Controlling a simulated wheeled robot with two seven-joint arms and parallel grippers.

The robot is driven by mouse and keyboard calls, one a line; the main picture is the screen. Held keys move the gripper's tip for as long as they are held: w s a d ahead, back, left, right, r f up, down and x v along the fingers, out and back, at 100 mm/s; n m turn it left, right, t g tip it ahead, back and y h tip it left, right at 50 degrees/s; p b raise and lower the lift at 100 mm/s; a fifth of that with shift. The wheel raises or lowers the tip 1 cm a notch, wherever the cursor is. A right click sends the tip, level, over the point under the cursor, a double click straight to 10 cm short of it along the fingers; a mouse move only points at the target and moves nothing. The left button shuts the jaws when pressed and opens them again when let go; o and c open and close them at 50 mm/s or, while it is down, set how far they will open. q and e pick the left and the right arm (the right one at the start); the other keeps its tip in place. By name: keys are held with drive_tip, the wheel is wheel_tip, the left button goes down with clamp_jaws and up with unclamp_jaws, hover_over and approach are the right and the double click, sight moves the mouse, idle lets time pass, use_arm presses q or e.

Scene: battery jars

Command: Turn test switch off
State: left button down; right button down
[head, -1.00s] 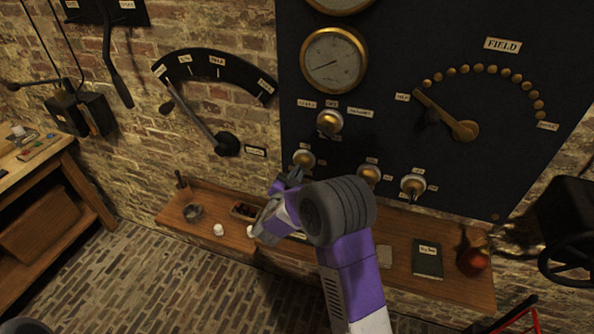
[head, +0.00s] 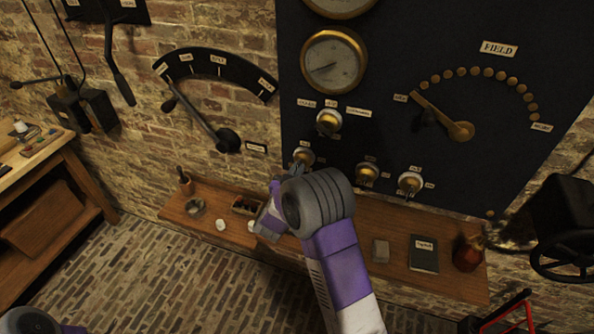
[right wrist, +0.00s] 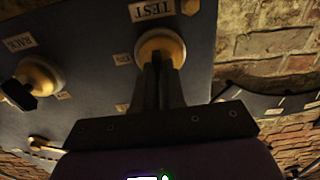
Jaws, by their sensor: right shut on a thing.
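The test switch (head: 303,155) is a brass knob low at the left edge of the dark panel. It also shows in the right wrist view (right wrist: 160,43), close up, beside an upside-down TEST label (right wrist: 152,11). My right gripper (head: 297,171) is at this switch from below. In the right wrist view its dark fingers (right wrist: 158,80) are shut on the switch's handle, which they mostly hide. I cannot tell which way the handle points. My left gripper is out of view.
Another brass switch (right wrist: 38,77), labelled RACK, sits beside it; the head view shows further switches (head: 367,174) (head: 410,183) to the right. A wooden shelf (head: 335,262) with small items runs below the panel. A large lever (head: 203,125) is on the wall to the left.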

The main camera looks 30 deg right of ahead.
drive_tip(key=c, duration=1.2)
unclamp_jaws()
drive_tip(key=v, duration=0.7)
drive_tip(key=shift+s+a, duration=0.2)
